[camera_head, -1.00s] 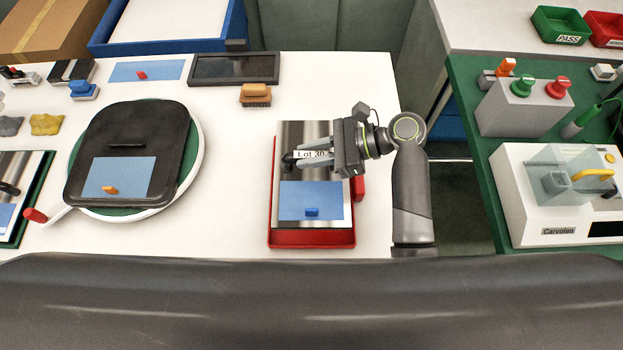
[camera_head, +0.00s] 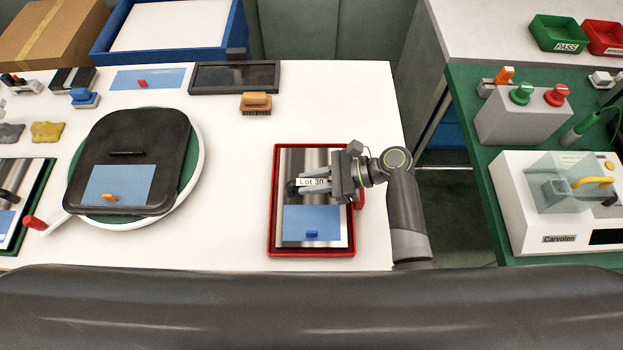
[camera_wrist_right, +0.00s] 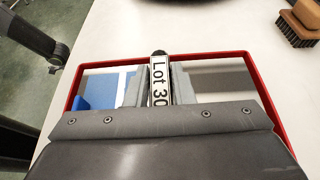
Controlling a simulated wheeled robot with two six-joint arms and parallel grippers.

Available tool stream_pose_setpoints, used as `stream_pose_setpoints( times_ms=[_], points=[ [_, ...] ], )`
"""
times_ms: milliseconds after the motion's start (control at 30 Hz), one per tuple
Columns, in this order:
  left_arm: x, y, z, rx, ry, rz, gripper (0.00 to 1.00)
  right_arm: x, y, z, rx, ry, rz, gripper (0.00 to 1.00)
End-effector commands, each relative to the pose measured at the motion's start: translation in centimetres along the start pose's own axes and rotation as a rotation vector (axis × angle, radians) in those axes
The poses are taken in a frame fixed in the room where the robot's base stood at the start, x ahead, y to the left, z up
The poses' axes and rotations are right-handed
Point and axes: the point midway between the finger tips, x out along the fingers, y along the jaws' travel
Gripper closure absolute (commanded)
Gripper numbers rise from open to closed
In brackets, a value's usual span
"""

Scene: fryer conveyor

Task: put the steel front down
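The steel front (camera_head: 293,163) is a shiny panel with a blue film patch, a small blue tab and a dark handle labelled "Lot 30". It lies level within the rim of the red tray (camera_head: 271,235); whether it touches the tray floor is hard to tell. My right gripper (camera_head: 315,184) is over the panel, its fingers closed on both sides of the labelled handle. The right wrist view shows the handle label (camera_wrist_right: 160,82) between the fingers, with the red rim (camera_wrist_right: 215,56) around the panel. My left gripper is not in view.
Left of the tray, a black panel (camera_head: 175,135) with blue film lies on a round white-rimmed stand. A wooden brush (camera_head: 256,103) and a dark flat tray (camera_head: 235,77) are behind. The white table (camera_head: 235,190) is clear left of the red tray. A green bench stands right, across a gap.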

Motion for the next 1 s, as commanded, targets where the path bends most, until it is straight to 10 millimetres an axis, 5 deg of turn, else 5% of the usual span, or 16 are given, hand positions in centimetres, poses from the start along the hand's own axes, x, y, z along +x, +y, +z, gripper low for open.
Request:
stream_pose_setpoints(
  times_ms=[167, 533, 1000],
  points=[
    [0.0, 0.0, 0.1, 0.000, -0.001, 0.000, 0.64, 0.0, 0.0, 0.0, 0.000, 0.000, 0.000, 0.57],
    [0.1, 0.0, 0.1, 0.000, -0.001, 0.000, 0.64, -0.6, 0.0, 0.1, 0.000, 0.002, -0.001, 0.57],
    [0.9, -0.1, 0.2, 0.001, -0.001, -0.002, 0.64, -9.4, 0.0, 0.0, -0.002, 0.005, 0.000, 0.57]
  ],
)
